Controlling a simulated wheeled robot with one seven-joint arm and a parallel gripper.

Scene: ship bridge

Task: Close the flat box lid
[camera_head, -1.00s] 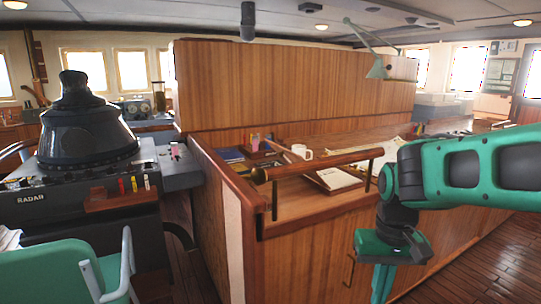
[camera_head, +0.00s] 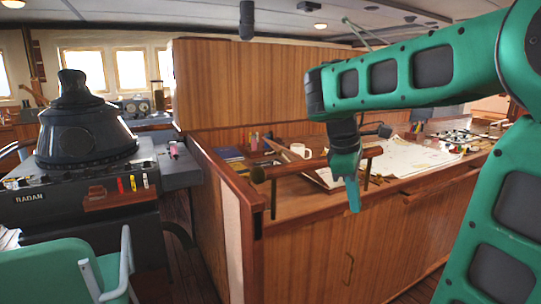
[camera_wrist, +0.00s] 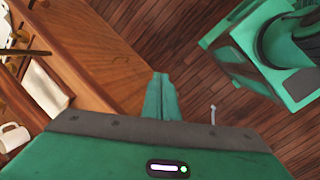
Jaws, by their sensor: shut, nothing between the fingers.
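A pale, flat thing with a brown edge (camera_head: 326,176) lies on the wooden desk, behind the handrail and partly hidden by my gripper. It looks like the flat box, but I cannot clearly tell its lid from its base. In the wrist view a pale panel with a brown edge (camera_wrist: 46,88) shows at the left, probably the same thing. My gripper (camera_head: 353,207) points down in front of the desk's front edge, right of the box. Its fingers (camera_wrist: 160,82) are together and empty.
A wooden handrail (camera_head: 300,168) on posts runs along the desk's near edge. A white mug (camera_head: 298,151) stands behind the box. Charts (camera_head: 415,158) cover the desk's right part. A wooden partition (camera_head: 290,85) rises behind. Open floor (camera_wrist: 190,50) lies before the desk.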

